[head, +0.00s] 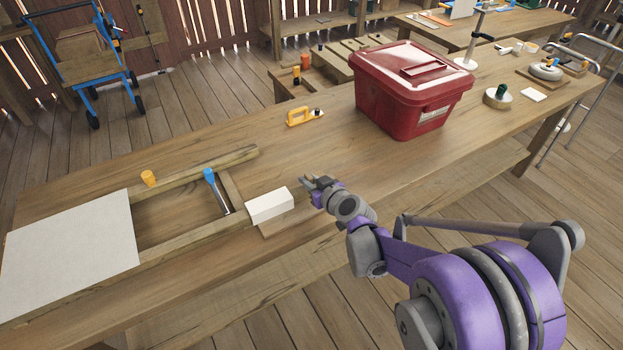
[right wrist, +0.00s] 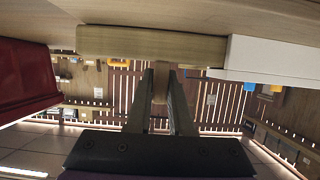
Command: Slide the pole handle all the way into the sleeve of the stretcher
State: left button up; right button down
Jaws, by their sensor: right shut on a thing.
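My right gripper (head: 316,184) is low over the table's near side, just right of a white block (head: 268,206). In the right wrist view, its fingers (right wrist: 160,76) are closed around a narrow brown wooden piece, which I take as the pole handle (right wrist: 160,88). A wooden bar (right wrist: 150,43) runs across above the fingertips, and the white block (right wrist: 262,60) is at its right end. I cannot tell whether they join. The stretcher (head: 198,225), a wooden frame with a grey sheet (head: 75,250), lies at the left. The sleeve's opening is not visible. My left gripper is not in view.
A blue-handled tool (head: 211,178) and a yellow peg (head: 148,178) are at the frame. A red lidded bin (head: 405,105) stands right of the gripper, with a yellow tool (head: 300,117) to its left. The tabletop between frame and bin is mostly clear.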

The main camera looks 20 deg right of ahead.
aim_at(298, 192)
jog(key=shift+s+a, duration=0.1)
jog(key=shift+a, duration=1.05)
jog(key=shift+a, duration=0.1)
jog(key=shift+a, duration=0.45)
jog(key=c, duration=0.7)
grip_release()
jog(key=shift+s+a, duration=0.1)
